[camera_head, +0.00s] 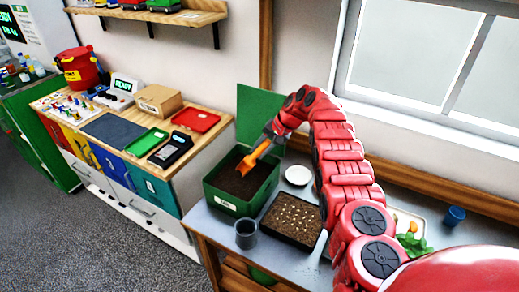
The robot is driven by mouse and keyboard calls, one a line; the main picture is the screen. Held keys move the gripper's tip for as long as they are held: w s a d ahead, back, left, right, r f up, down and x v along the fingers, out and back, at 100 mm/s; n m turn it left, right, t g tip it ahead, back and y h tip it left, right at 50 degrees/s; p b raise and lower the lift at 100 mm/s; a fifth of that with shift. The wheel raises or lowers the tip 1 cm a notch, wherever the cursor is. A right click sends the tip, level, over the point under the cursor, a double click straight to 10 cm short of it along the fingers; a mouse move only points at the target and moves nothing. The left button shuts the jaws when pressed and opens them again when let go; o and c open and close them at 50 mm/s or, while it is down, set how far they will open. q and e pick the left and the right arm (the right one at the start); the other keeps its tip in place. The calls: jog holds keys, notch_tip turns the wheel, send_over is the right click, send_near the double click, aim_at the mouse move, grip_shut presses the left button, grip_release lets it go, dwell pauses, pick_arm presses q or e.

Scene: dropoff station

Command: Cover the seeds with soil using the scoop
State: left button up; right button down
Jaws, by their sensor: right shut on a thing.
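The orange scoop (255,158) is held by my right gripper (270,137), which is shut on its handle. The scoop tilts down to the left, with its tip at or in the dark soil (232,179) inside the green box (225,202). A black seed tray (291,238) of brown soil sits just right of the box, with several pale seeds (296,215) showing on its surface. My red right arm comes in from the lower right and hides part of the table. My left gripper is not in view.
A grey cup (246,234) stands in front of the box, and a white dish (298,175) lies behind the tray. A blue cup (454,216) and a plant (412,243) are at the right. A wooden cabinet with trays stands at the left.

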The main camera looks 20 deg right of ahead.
jog(key=shift+f+b, duration=0.6)
jog(key=shift+f, duration=0.35)
dwell(2.0)
notch_tip(320, 180, up, 2)
jog(key=shift+r+p, duration=0.15)
jog(key=shift+p, duration=0.85)
notch_tip(320, 180, up, 2)
jog(key=shift+r+p, duration=0.1)
jog(key=shift+p, duration=0.45)
jog(key=shift+r+p, duration=0.35)
jog(key=shift+r, duration=0.95)
